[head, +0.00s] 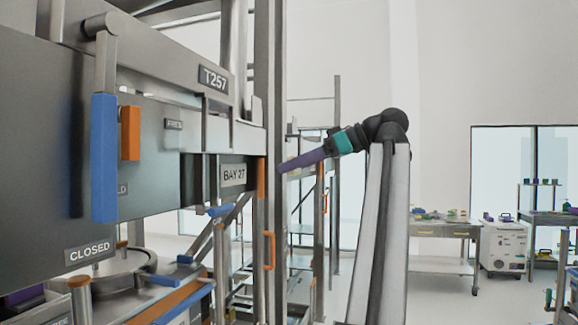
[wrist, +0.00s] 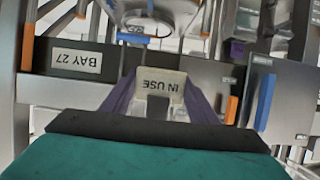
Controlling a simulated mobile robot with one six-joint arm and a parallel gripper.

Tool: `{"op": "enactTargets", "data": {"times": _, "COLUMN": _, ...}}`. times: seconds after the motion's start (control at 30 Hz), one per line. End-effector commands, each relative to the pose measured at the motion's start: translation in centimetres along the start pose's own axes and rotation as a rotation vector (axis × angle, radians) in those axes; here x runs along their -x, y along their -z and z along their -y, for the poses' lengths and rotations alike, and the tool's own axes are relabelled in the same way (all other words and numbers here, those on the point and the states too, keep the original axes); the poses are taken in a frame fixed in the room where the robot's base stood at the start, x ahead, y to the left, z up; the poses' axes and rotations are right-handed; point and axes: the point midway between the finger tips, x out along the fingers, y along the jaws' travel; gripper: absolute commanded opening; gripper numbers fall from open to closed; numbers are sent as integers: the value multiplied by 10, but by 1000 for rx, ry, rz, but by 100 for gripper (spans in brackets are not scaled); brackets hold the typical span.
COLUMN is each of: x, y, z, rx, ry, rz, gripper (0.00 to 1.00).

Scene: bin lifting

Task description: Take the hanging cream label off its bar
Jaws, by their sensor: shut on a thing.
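The cream label (wrist: 161,84), reading IN USE upside down, shows in the wrist view between the two purple fingers of my gripper (wrist: 160,92). The fingers are shut on it. In the head view my gripper (head: 284,167) points left, its tips just right of the orange edge by the BAY 27 plate (head: 233,175). The label cannot be made out in the head view. The bar is not clear in either view, so I cannot tell whether the label still touches it.
The large grey machine with a blue handle (head: 104,158) and an orange block (head: 130,133) fills the left. A steel ladder frame (head: 320,215) stands behind my gripper. A work table (head: 440,229) and a white cart (head: 503,247) stand far right, with open floor before them.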

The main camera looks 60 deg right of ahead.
Motion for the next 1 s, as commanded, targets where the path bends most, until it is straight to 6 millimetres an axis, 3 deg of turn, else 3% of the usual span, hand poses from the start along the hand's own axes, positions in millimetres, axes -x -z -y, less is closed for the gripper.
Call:
{"op": "enactTargets", "data": {"times": 0.63, "x": 32, "y": -13, "z": 0, "rx": 0, "ry": -1, "rz": -1, "gripper": 36}}
{"op": "enactTargets", "data": {"times": 1.0, "x": 36, "y": -14, "z": 0, "rx": 0, "ry": -1, "rz": 0, "gripper": 36}}
